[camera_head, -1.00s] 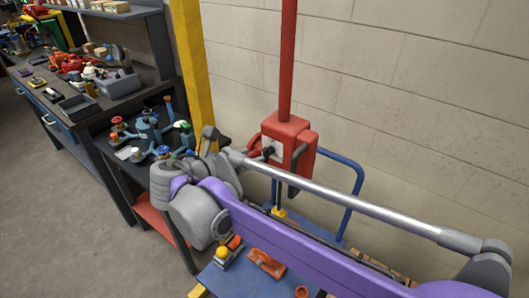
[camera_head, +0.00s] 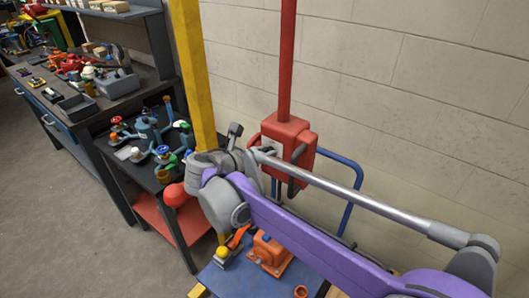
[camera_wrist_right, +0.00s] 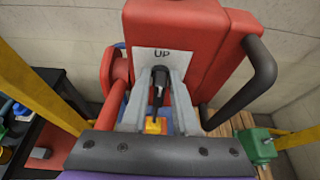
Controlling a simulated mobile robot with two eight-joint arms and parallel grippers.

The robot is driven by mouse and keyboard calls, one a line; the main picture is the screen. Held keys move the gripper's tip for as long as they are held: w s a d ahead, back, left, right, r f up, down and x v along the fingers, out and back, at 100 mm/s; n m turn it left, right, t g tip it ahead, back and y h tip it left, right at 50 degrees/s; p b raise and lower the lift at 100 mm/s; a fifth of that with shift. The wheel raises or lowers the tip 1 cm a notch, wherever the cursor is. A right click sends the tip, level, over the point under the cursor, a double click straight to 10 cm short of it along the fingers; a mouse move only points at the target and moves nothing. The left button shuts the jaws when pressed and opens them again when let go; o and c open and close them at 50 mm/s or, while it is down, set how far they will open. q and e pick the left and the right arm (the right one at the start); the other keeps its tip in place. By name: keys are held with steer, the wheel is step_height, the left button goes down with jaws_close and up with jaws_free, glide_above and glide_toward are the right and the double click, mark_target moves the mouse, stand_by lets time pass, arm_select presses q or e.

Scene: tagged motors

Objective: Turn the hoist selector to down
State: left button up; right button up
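The red hoist control box (camera_head: 290,132) hangs on a red pole by the wall. In the wrist view its front (camera_wrist_right: 190,25) bears a white plate (camera_wrist_right: 146,60) reading "UP". The black selector (camera_wrist_right: 161,76) sits on the plate below the word, with a dark stem seen below it. My right gripper (camera_wrist_right: 161,84) is at the plate, its two grey fingers apart, one on each side of the selector. I cannot tell whether they touch it. The fingers cover the plate's lower part. In the head view my right arm hides the fingertips. My left gripper is not in view.
A dark handle (camera_wrist_right: 250,85) sticks out at the box's right. A yellow post (camera_head: 195,75) stands left of it. A dark table (camera_head: 120,165) with valves is at the left. A blue cart (camera_head: 235,280) with orange parts (camera_head: 270,255) is below my arm.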

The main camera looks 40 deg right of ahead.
jaws_close()
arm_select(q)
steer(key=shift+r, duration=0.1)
arm_select(e)
steer(key=shift+s+m+t+p, duration=0.15)
steer(key=shift+m+t, duration=0.3)
steer(key=shift+m, duration=0.15)
steer(key=shift+s+m+t+p, duration=0.1)
steer(key=shift+m+t+p, duration=0.05)
steer(key=shift+m+t, duration=0.4)
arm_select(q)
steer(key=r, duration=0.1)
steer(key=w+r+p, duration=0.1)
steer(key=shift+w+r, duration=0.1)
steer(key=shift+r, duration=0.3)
arm_select(e)
steer(key=m+t, duration=0.1)
steer(key=m, duration=0.2)
steer(key=m+t, duration=0.2)
steer(key=m, duration=0.2)
steer(key=f+m+t, duration=0.1)
steer(key=m+t, duration=0.1)
steer(key=m, duration=0.2)
steer(key=shift+s+d+f+h, duration=0.1)
steer(key=shift+s+d+h, duration=0.05)
steer(key=shift+s+h, duration=0.25)
steer(key=shift+t, duration=0.3)
